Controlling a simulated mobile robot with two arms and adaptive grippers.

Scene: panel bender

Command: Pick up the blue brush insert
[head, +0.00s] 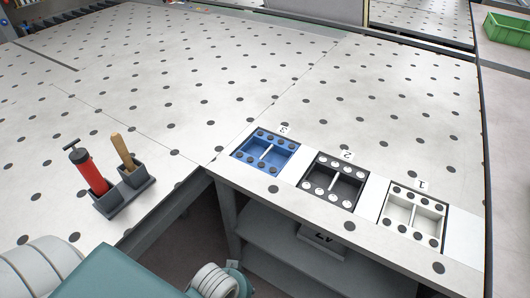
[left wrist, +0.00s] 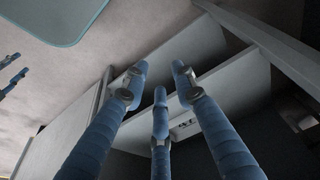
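The blue brush insert (head: 249,153) sits in a recess at the left end of a row in the table top, by the label 3. It has two compartments with dark round spots along its edges. My left gripper (left wrist: 160,82) shows in the left wrist view with three blue fingers spread apart, open and empty, facing the shelves under the table. It is away from the insert. Blue fingers at the left edge of that view appear to be my right gripper (left wrist: 13,80); its state is unclear.
A black insert (head: 334,181) by label 2 and a white insert (head: 413,215) by label 1 continue the row. A dark holder (head: 126,196) with a red tool and a wooden handle stands left. A green crate (head: 508,29) is at far right. The table behind is clear.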

